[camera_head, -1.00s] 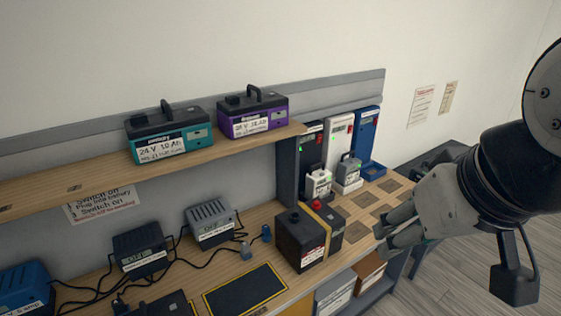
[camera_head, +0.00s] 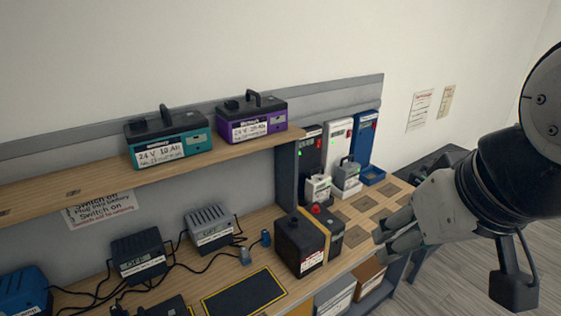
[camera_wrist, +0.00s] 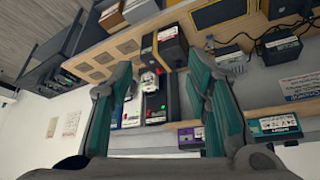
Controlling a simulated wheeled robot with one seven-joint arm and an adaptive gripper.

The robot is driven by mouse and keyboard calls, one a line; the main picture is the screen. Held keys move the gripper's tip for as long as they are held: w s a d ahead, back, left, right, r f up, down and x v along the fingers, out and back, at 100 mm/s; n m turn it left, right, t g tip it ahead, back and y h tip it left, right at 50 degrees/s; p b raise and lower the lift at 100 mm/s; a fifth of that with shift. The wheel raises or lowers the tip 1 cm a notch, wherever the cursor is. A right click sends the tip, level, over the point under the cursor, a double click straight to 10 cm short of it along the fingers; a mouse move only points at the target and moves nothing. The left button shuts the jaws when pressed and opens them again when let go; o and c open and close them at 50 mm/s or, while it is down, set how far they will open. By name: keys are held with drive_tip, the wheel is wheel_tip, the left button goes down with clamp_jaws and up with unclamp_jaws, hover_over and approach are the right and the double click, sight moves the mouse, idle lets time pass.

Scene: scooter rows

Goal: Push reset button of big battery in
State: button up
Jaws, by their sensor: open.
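The big battery (camera_head: 298,248) is a dark box with a yellow band and a white label. It stands on the lower wooden bench (camera_head: 262,218) near its front edge. A red button or knob (camera_head: 315,209) shows on its top. The battery also shows, turned over, in the wrist view (camera_wrist: 173,50). My gripper (camera_head: 385,243) is open and empty, to the right of the battery in the head view and apart from it. In the wrist view, my two green-and-grey fingers (camera_wrist: 160,80) are spread wide, with the battery beyond and between them.
Small white (camera_head: 318,189) and grey (camera_head: 347,176) units stand behind the battery, before upright chargers (camera_head: 338,145). Teal (camera_head: 168,138) and purple (camera_head: 252,119) batteries sit on the upper shelf (camera_head: 85,178). Chargers with loose cables (camera_head: 139,255) and a black yellow-edged mat (camera_head: 243,292) lie left.

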clamp_jaws()
idle(1.3)
